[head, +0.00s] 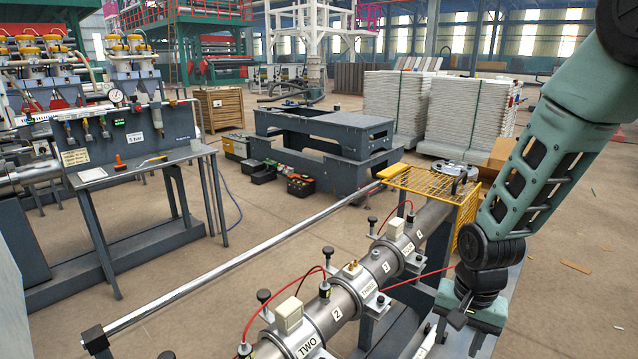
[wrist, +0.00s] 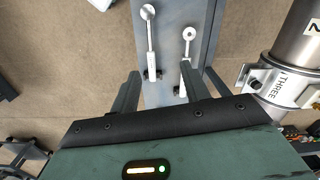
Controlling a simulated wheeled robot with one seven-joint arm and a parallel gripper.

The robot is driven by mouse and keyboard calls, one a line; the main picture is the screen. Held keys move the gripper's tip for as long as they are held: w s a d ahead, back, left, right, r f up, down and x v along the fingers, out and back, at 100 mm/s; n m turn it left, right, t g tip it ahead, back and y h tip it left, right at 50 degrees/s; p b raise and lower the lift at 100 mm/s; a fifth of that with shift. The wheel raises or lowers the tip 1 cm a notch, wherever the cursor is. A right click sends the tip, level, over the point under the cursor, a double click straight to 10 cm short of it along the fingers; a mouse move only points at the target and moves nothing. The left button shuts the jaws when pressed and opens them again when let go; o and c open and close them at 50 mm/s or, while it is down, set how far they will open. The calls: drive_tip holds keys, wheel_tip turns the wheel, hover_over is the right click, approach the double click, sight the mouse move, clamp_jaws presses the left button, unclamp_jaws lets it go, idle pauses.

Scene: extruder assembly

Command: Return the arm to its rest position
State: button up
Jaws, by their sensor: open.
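My arm comes in from the upper right of the head view and hangs down, bent at a dark joint. My gripper (head: 462,318) is at its lower end, right of the steel barrel (head: 345,308); its fingertips are hard to make out there. In the wrist view, my gripper (wrist: 172,82) has its two fingers wide apart, with nothing held between them. Beyond the fingers, two pale rods with round ends (wrist: 150,35) (wrist: 188,62) show over a grey beam (wrist: 170,15). I cannot tell their distance from the fingers.
The barrel carries clamps, knobs and red wires close left of my gripper. A yellow mesh guard (head: 432,183) stands behind it. A long rail (head: 240,250) crosses the middle. A workbench (head: 140,165) stands left. Open floor (head: 575,265) lies to the right.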

drive_tip(key=s+a+r+n, duration=0.7)
drive_tip(key=s, duration=0.2)
drive_tip(key=s+a+r+n, duration=0.7)
drive_tip(key=s, duration=0.2)
drive_tip(key=shift+s, duration=0.35)
drive_tip(key=shift+r, duration=0.1)
